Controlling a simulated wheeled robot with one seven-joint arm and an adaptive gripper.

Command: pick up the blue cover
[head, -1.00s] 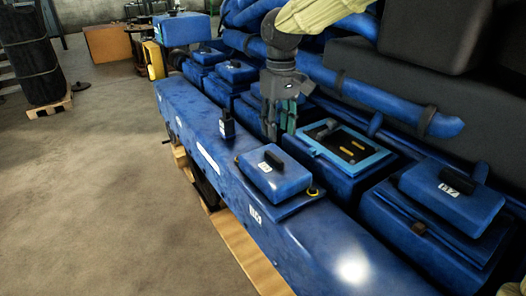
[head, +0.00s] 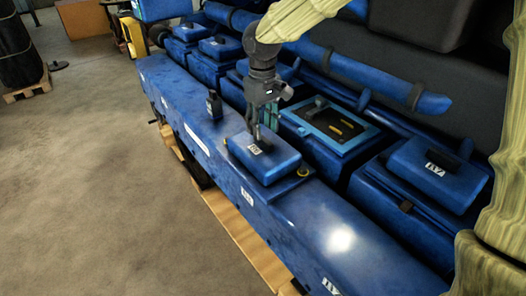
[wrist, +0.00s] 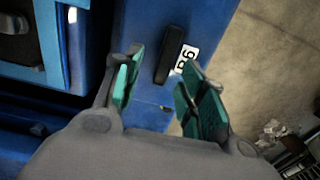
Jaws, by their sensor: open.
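A blue cover (head: 270,164) with a black handle and a white label lies on the long blue engine ledge in the head view. My gripper (head: 266,118) is directly above it, pointing down near the handle. In the wrist view my gripper (wrist: 160,82) is open, with green finger pads apart and nothing held between them. The cover (wrist: 150,20) fills the middle there, and its black handle (wrist: 171,55) lies just ahead of the gap between the fingertips. The head view does not show whether the fingers touch the handle.
An open engine housing (head: 357,146) with a light-blue rim is right of my gripper. Another blue cover (head: 418,180) sits on the housing farther right. Similar covers (head: 220,47) sit on housings behind. A small black bottle (head: 214,104) stands on the ledge. Blue pipes (head: 390,82) run behind.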

